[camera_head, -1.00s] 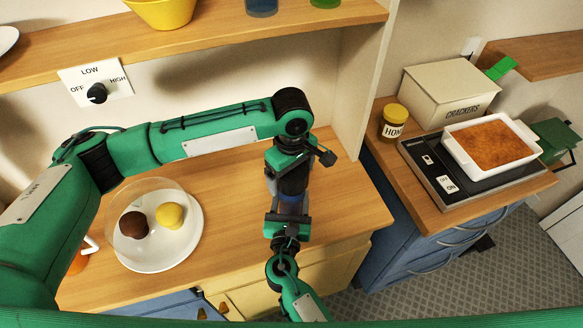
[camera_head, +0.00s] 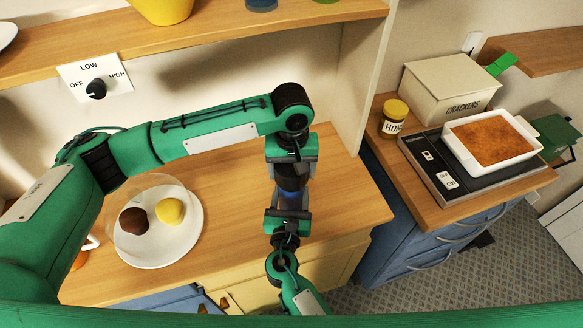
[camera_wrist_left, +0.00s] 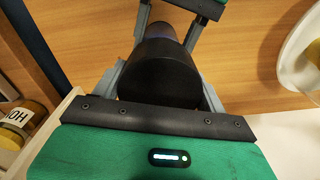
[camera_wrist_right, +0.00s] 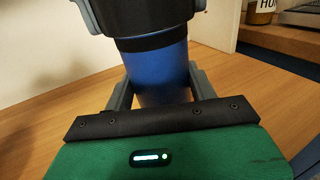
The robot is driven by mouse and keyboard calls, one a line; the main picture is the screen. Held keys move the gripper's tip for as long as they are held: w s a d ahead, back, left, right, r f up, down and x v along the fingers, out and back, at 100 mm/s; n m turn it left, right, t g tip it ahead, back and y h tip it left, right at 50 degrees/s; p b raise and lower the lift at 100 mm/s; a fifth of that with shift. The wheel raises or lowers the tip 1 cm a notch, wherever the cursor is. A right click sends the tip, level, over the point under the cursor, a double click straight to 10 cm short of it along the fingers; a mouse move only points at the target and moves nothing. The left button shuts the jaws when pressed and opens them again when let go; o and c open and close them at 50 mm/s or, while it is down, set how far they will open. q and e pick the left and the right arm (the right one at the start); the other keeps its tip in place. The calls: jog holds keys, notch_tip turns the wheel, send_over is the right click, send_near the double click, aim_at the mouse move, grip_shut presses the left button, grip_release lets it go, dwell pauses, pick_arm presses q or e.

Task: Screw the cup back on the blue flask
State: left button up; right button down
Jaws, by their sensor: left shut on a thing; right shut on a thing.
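The blue flask (camera_head: 291,185) stands upright above the counter, between my two grippers. In the right wrist view the flask (camera_wrist_right: 160,75) sits between the fingers of my right gripper (camera_head: 288,213), which is shut on it from the front. The black cup (camera_wrist_left: 158,72) is at the top of the flask, and my left gripper (camera_head: 291,168) is shut on it from above. In the right wrist view the cup (camera_wrist_right: 140,20) is in line with the flask, over a dark band. The threads are hidden; I cannot tell how tightly it sits.
A plate (camera_head: 190,237) with a brown and a yellow ball under a clear dome stands left on the counter (camera_head: 345,195). A shelf (camera_head: 220,42) runs behind. The counter's right part is clear.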

pick_arm(q)
jog(key=m, duration=2.7)
jog(key=shift+m, duration=0.4)
jog(key=m, duration=0.4)
jog(key=shift+m, duration=0.3)
jog(key=m, duration=0.4)
jog(key=shift+m, duration=0.4)
jog(key=m, duration=0.5)
jog(key=shift+m, duration=0.3)
jog(key=o, duration=1.1)
jog(key=shift+f, duration=0.1)
